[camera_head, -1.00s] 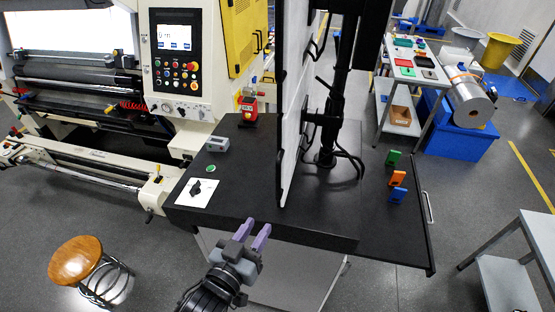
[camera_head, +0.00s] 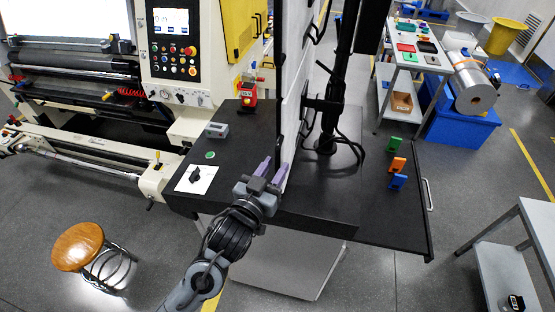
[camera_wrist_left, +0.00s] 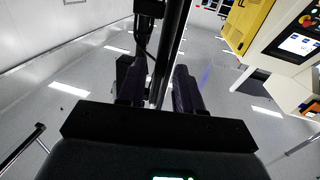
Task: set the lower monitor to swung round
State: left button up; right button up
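The lower monitor (camera_head: 292,95) stands nearly edge-on in the head view, a tall thin panel with a pale face and a dark edge, on a black pole mount (camera_head: 330,110). My left gripper (camera_head: 273,170) is at its near bottom edge, purple fingers apart. In the left wrist view a thin dark upright edge, apparently the monitor's (camera_wrist_left: 166,70), runs between the two dark fingers (camera_wrist_left: 160,90), with gaps beside it. Whether a finger touches the panel is unclear. The screen side is not readable. My right gripper is not in view.
The dark bench (camera_head: 235,150) carries a knob on a white plate (camera_head: 196,179), a green button (camera_head: 210,155), a grey box (camera_head: 217,130) and a red device (camera_head: 248,95). Green, orange and blue pieces (camera_head: 397,165) stand right. A stool (camera_head: 78,246) is at lower left.

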pick_arm(q)
jog(key=shift+x, duration=1.1)
grip_shut()
